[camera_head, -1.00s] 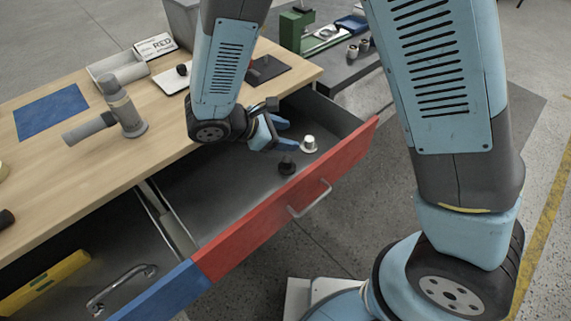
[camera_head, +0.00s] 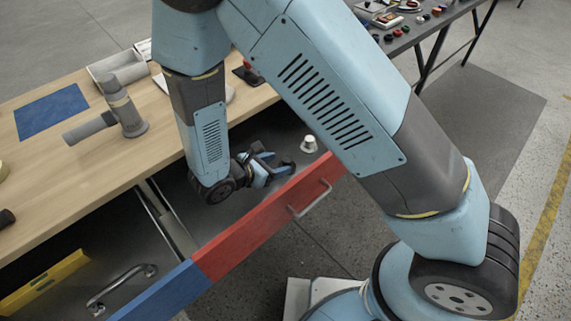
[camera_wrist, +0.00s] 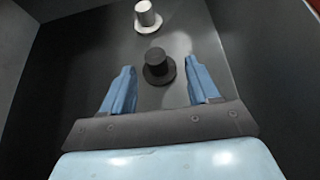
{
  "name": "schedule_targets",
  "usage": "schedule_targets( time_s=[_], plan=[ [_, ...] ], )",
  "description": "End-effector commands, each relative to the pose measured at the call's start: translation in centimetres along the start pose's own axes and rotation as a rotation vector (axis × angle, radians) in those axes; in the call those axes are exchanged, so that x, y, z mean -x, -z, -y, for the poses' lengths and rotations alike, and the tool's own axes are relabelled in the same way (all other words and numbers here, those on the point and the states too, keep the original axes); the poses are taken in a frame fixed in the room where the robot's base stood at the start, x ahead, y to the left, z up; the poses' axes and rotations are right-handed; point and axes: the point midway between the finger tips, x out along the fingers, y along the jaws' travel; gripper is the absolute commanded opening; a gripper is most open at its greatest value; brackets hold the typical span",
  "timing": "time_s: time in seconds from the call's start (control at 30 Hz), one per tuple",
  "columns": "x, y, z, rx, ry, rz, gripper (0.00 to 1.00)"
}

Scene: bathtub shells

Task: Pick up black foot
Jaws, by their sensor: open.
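The black foot (camera_wrist: 158,66) stands upright on the drawer floor in the wrist view, a dark cylinder on a round flange. My gripper (camera_wrist: 160,80) is open, with its two blue fingers to the left and right of the foot's near side. The foot lies ahead between the finger lines, and I cannot tell whether it touches them. In the head view my gripper (camera_head: 272,168) is low in the red-fronted drawer, and the black foot is hidden behind it.
A white foot (camera_head: 309,144) stands just beyond the black one; it also shows in the wrist view (camera_wrist: 147,17). The red drawer front (camera_head: 270,218) and drawer walls enclose the space. The wooden tabletop (camera_head: 75,160) borders the drawer on the left.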

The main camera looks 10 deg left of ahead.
Motion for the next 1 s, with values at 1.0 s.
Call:
schedule_targets(
  time_s=[1.0],
  plan=[
    [-6.5, 0.3, -0.7, -0.001, 0.0, -0.001, 0.54]
  ],
)
